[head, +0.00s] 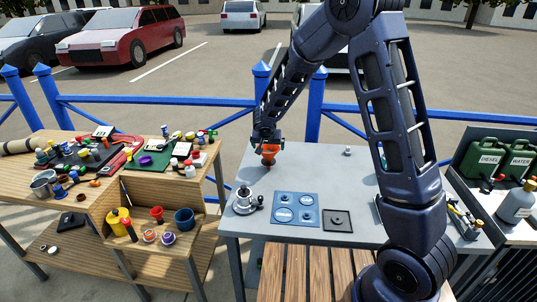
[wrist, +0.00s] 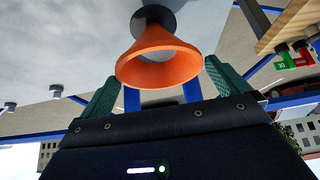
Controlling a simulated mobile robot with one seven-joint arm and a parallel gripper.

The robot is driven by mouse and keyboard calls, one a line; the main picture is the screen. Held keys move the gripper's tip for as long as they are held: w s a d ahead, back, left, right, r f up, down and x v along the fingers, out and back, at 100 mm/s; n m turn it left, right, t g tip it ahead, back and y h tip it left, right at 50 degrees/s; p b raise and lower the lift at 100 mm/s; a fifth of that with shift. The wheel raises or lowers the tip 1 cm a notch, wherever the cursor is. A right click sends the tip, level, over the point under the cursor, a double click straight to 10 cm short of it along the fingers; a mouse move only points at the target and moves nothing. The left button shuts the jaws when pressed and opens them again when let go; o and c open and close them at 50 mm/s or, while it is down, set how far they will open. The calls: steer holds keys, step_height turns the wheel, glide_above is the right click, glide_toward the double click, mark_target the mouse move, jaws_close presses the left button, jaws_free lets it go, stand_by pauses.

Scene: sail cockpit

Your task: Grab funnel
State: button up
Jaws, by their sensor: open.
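The orange funnel (head: 269,150) is at the back left of the grey table, just below my gripper (head: 267,140). In the wrist view the funnel (wrist: 160,62) has its wide mouth toward my gripper. Its narrow end meets a dark round piece. The green fingers of my gripper (wrist: 160,87) are apart, one on each side of the funnel's wide end. Gaps show between the fingers and the funnel, so it is not clamped. The arm partly hides the funnel's top in the head view.
The grey table (head: 320,172) also bears a silver pot-like item (head: 244,202), a blue panel (head: 296,209) and a dark square tray (head: 337,220). A cluttered wooden bench (head: 105,195) stands left. Green canisters (head: 482,157) stand right. A blue railing (head: 180,101) runs behind.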

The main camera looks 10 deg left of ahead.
steer(key=shift+x, duration=2.15)
steer(key=shift+c, duration=0.4)
steer(key=c, duration=0.6)
